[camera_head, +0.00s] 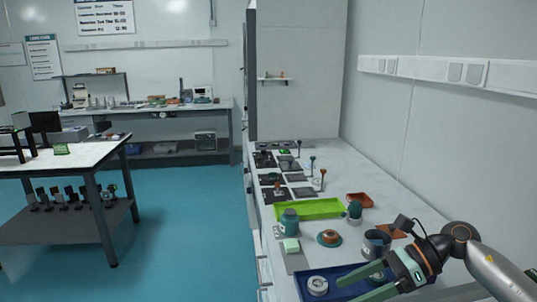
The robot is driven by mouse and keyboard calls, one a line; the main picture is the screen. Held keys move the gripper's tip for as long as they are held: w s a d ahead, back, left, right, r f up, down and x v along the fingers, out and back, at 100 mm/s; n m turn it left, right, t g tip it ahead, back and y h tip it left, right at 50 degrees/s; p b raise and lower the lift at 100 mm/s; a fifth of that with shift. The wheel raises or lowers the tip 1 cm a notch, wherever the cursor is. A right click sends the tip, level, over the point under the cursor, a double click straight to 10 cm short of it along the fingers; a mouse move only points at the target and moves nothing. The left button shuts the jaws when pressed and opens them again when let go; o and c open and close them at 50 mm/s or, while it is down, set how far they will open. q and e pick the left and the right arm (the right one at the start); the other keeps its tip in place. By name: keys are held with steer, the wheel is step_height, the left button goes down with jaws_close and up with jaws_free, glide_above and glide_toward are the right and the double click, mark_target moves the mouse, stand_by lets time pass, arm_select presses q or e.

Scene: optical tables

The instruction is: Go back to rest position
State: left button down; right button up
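My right gripper (349,290) reaches in from the lower right over a blue tray (307,272) on the white bench. Its two green fingers are apart, pointing left. I see nothing clearly held between them, though the hand hides part of the tray. A round grey-white part (317,285) lies in the tray left of the fingertips. My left gripper is not in view.
The bench (385,192) carries a lime-green tray (325,208), a teal jar (290,222), a dark cup (376,243), an orange tray (359,200) and several small posts. A wall stands at right. The teal floor (190,235) left of the bench is clear.

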steer(key=a+f+m+t+y, duration=0.1)
steer(key=a+m+t+y, duration=0.4)
steer(key=a+m, duration=0.4)
steer(key=s+d+f+m+t+h, duration=0.15)
steer(key=f+m+t+h, duration=0.35)
steer(key=m, duration=0.8)
steer(key=d+f+m+t+h, duration=0.3)
steer(key=f+m+t, duration=0.4)
steer(key=m, duration=0.5)
steer(key=s+d+f+m+g+h+p, duration=0.1)
steer(key=s+d+f+m+g+h, duration=0.2)
steer(key=s+f+m, duration=1)
steer(key=s+f+g+h, duration=0.3)
steer(key=s+f+g, duration=0.1)
steer(key=f+g, duration=0.1)
steer(key=shift+s+f+m+h, duration=0.2)
steer(key=shift+f+m+h, duration=0.1)
steer(key=shift+f+m, duration=0.15)
